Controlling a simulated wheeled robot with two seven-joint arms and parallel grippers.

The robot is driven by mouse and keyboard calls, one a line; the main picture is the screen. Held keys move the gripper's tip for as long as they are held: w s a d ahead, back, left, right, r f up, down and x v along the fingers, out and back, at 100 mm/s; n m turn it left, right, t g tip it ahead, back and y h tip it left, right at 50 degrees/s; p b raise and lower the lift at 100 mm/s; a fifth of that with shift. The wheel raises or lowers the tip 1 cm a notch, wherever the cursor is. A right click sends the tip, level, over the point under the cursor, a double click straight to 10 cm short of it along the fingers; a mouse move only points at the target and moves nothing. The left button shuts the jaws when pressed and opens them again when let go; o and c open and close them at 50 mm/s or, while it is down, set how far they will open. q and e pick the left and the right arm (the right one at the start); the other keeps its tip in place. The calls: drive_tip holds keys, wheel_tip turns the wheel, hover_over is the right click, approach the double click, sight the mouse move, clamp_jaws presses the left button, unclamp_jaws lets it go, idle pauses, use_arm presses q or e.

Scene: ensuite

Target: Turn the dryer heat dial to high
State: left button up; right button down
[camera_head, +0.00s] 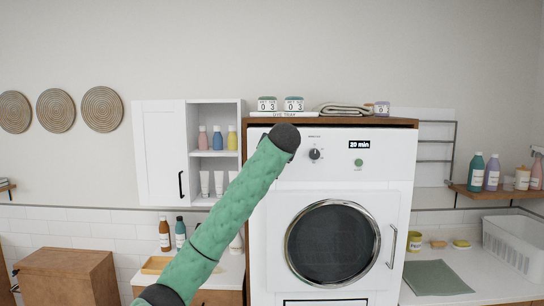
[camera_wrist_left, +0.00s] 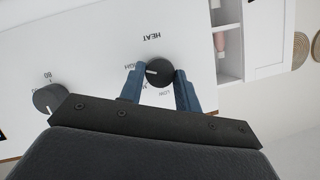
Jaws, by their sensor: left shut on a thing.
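The heat dial (camera_wrist_left: 160,72) is a round black knob with a white pointer, on the white dryer panel under the upside-down word HEAT in the left wrist view. Its pointer aims left, roughly toward the partly hidden label that reads "IGH"; the LOW label lies below the knob. My left gripper (camera_wrist_left: 159,80) is shut on the dial, with one blue finger on each side. In the head view my green left arm hides the dial and gripper. The dryer (camera_head: 398,205) is white with a round door. My right gripper is not in view.
A second dial (camera_head: 314,154) sits right of the heat dial in the head view, with a green button (camera_head: 359,162) and a "20 min" display beyond. An open-shelved wall cabinet (camera_head: 160,150) stands close on the left. A white basket (camera_head: 515,245) is at right.

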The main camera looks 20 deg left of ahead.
use_arm(q)
drive_tip(key=shift+f+m, duration=0.15)
drive_tip(key=shift+m, duration=0.25)
drive_tip(key=o, duration=0.7)
drive_tip(key=shift+o, duration=1.4)
drive_tip(key=shift+w, duration=0.1)
drive_tip(key=b+v, duration=0.4)
drive_tip(key=v, duration=0.3)
drive_tip(key=shift+s+d, duration=0.25)
drive_tip(key=shift+d, duration=0.1)
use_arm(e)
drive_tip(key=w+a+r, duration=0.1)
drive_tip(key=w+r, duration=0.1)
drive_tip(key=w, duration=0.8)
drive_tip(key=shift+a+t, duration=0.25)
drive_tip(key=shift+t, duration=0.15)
